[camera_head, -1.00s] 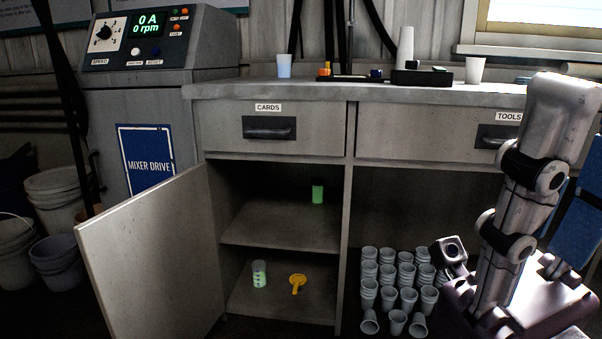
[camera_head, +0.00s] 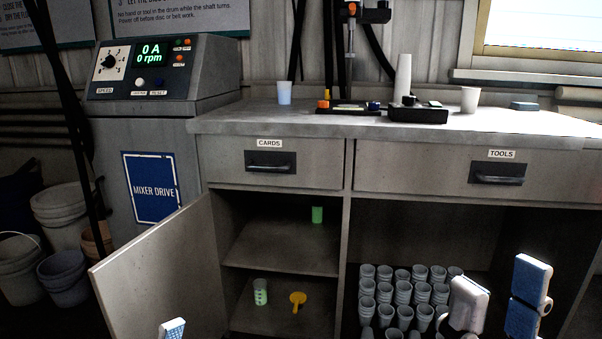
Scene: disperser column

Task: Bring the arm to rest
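My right gripper (camera_head: 502,288) is at the bottom right, in front of the lower cabinet. Its two fingers point up and stand apart, with nothing visible between them. The one on the right shows blue pads, and the one on the left is plain grey. The gripper's base and the rest of the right arm are out of the picture. One blue-and-white fingertip of my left gripper (camera_head: 172,329) just shows at the bottom edge, in front of the open cabinet door. Its other finger is out of view.
The cabinet door (camera_head: 155,270) stands open at the left. Several grey cups (camera_head: 404,291) fill the lower right compartment, partly behind my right gripper. A green cup (camera_head: 317,215), a cup with green marks (camera_head: 260,291) and a yellow scoop (camera_head: 297,300) stand on shelves. The counter (camera_head: 260,121) carries small items.

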